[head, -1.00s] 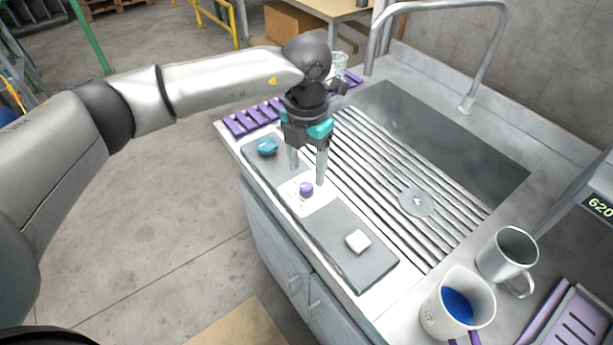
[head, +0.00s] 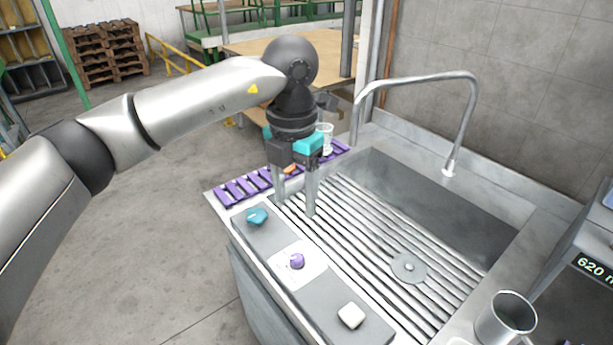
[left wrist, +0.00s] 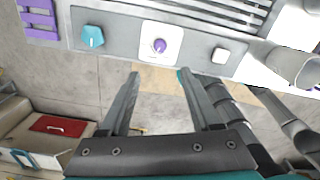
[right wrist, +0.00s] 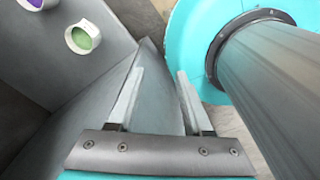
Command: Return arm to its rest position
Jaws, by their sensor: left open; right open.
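My left gripper (head: 293,205) is open and empty. In the head view it hangs in front of the ribbed drainer, near the grey mat's far end. In the left wrist view its two fingers (left wrist: 160,85) are apart with nothing between them. The grey mat (head: 318,292) carries a teal piece (head: 257,216), a purple piece (head: 297,261) on a white square, and a white block (head: 351,315). My right gripper (right wrist: 158,85) shows only in the right wrist view, open and empty, beside grey and teal surfaces.
A sink (head: 430,205) with a tall tap (head: 466,110) is at the right. A purple rack (head: 240,188) lies at the counter's far left, near a clear cup (head: 325,135). A metal mug (head: 506,318) stands at the lower right. The floor at left is open.

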